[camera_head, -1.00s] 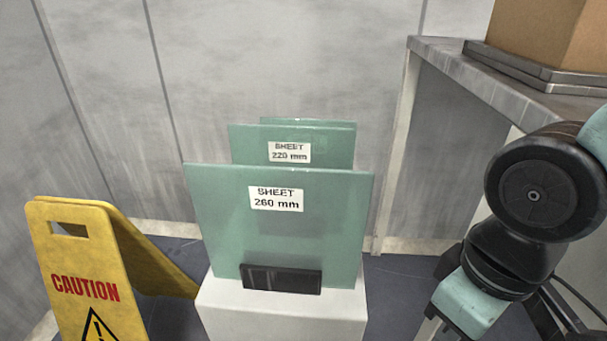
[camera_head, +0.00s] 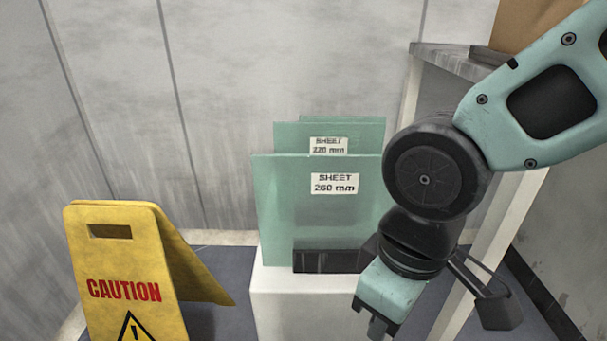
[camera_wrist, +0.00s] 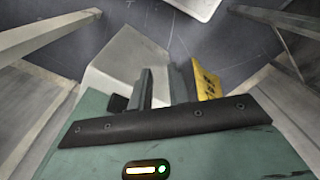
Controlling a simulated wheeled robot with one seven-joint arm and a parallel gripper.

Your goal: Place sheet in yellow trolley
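Several translucent green sheets stand upright one behind another. The front sheet (camera_head: 285,200) is labelled 260 mm. The sheet behind it (camera_head: 290,136) is labelled 220 or 225 mm; its print is blurred. A further sheet edge shows behind. My gripper (camera_head: 378,330) hangs in front of the right side of the front sheet, low and apart from it, with the arm hiding the sheet's right edge. In the wrist view its two grey fingers (camera_wrist: 163,90) stand apart with nothing seen between them. No yellow trolley shows in either view.
The sheets stand on a white pedestal (camera_head: 285,305) with a black block (camera_head: 325,261) at the front. A yellow caution sign (camera_head: 120,265) stands left. A grey table (camera_head: 450,60) with a cardboard box (camera_head: 525,22) is behind my arm. Floor shows between sign and pedestal.

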